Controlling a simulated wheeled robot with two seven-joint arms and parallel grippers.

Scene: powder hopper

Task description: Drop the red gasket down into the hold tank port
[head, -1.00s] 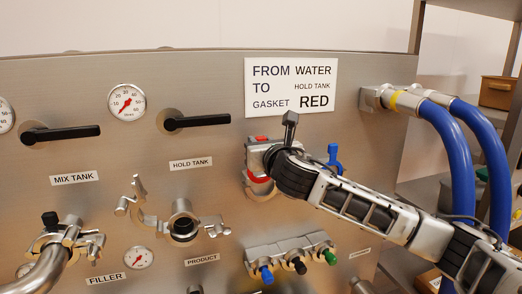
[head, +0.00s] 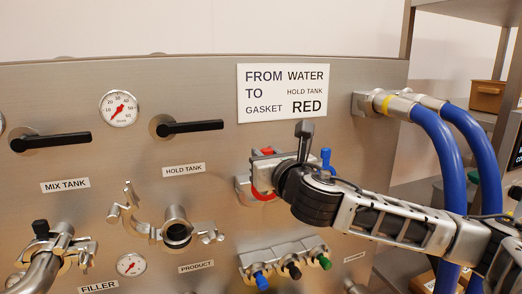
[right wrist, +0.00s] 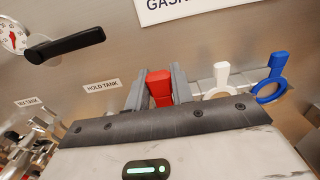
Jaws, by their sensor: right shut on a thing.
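The red gasket has a tab (head: 267,151) and a ring (head: 264,196). My right gripper (head: 270,160) is shut on its tab, in front of the gasket rack (head: 243,190). In the right wrist view the red tab (right wrist: 159,88) stands between the two fingers, and its ring is hidden. The hold tank port (head: 177,232) is a short open pipe below the HOLD TANK label (head: 184,170), left of and lower than my gripper. A clamp (head: 134,195) hangs open beside it. My left gripper is not in view.
White (right wrist: 220,85) and blue (right wrist: 272,82) gaskets hang right of my right gripper. A valve bank (head: 285,262) sits below, and blue hoses (head: 440,160) run at right. Black handles (head: 193,127) stick out above the port. A bent pipe (head: 45,265) is at lower left.

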